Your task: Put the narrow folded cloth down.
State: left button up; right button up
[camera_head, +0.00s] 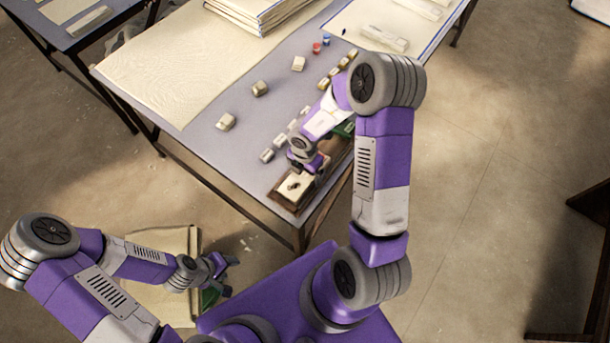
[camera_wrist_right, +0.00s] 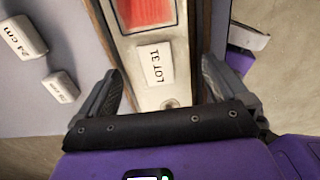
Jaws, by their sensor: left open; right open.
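A wide pale cream cloth (camera_head: 165,75) lies flat on the grey table (camera_head: 215,152). A cream layered piece (camera_head: 160,252) with a straight edge lies low at the left, partly under my left arm; I cannot tell whether it is the narrow folded cloth. My left gripper (camera_head: 226,276) is open beside its right side, with no cloth visible between the fingers. My right gripper (camera_head: 304,168) is open over a wooden-edged tray (camera_head: 287,203) at the table's near corner. In the right wrist view, its fingers (camera_wrist_right: 162,82) straddle the tray, with a white "LOT 31" tag between them.
Several small pale blocks (camera_head: 226,121) stand on the table. A stack of folded cloths (camera_head: 255,12) lies at the back. Pale strips (camera_head: 385,38) lie back right.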

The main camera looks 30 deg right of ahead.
jog(key=c, duration=1.2)
